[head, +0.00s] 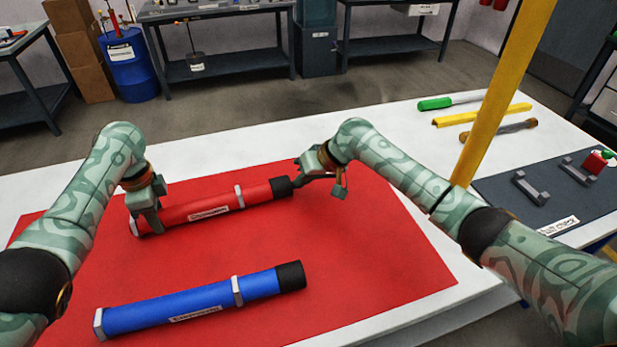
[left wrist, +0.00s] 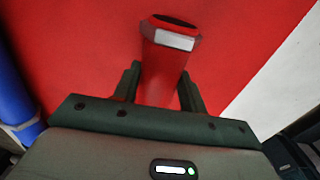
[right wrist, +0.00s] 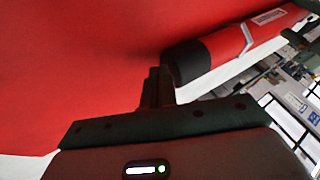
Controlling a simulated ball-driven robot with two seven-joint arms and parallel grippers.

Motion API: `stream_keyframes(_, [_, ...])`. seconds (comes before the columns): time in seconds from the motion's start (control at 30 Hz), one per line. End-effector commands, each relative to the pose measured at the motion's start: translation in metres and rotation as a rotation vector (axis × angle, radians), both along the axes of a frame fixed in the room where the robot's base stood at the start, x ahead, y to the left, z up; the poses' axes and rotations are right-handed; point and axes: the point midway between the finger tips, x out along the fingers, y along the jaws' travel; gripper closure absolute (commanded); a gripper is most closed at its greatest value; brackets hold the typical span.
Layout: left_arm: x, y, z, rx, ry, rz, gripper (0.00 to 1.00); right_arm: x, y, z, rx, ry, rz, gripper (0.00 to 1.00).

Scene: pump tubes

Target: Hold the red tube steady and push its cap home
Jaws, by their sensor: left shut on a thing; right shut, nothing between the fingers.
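The red tube (head: 216,207) lies on the red mat (head: 345,240), with a white label and a light band near its right end. Its black cap (head: 281,187) is on the right end; the cap also shows in the right wrist view (right wrist: 187,63). I cannot tell how deep the cap sits. My left gripper (head: 148,222) is shut around the tube near its left end; the left wrist view shows the tube (left wrist: 162,75) between the fingers. My right gripper (head: 300,181) is shut and empty, its fingertips (right wrist: 158,75) right beside the cap's end.
A blue tube (head: 200,309) with a black cap lies nearer on the mat. A yellow post (head: 505,90) rises at the right. Behind it lie a green-handled tool (head: 436,104) and a yellow bar (head: 480,115). A dark tray (head: 500,212) holds grey brackets. The mat right of the blue tube is clear.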

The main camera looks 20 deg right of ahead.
Motion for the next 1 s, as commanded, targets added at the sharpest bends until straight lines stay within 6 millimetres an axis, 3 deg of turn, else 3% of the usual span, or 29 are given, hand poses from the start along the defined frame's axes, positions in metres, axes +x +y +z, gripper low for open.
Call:
stream_keyframes(0.33, [0.0, 0.0, 0.0, -0.001, -0.001, 0.0, 0.91, 0.0, 0.004, 0.0, 0.0, 0.0, 0.001, 1.0])
stream_keyframes(0.6, [0.0, -0.002, 0.0, -0.003, -0.001, -0.001, 0.91, 0.0, 0.038, 0.0, 0.003, 0.0, 0.002, 1.0])
stream_keyframes(1.0, [0.0, -0.003, 0.0, -0.006, -0.001, -0.002, 0.91, 0.0, 0.032, 0.0, 0.003, 0.0, 0.001, 1.0])
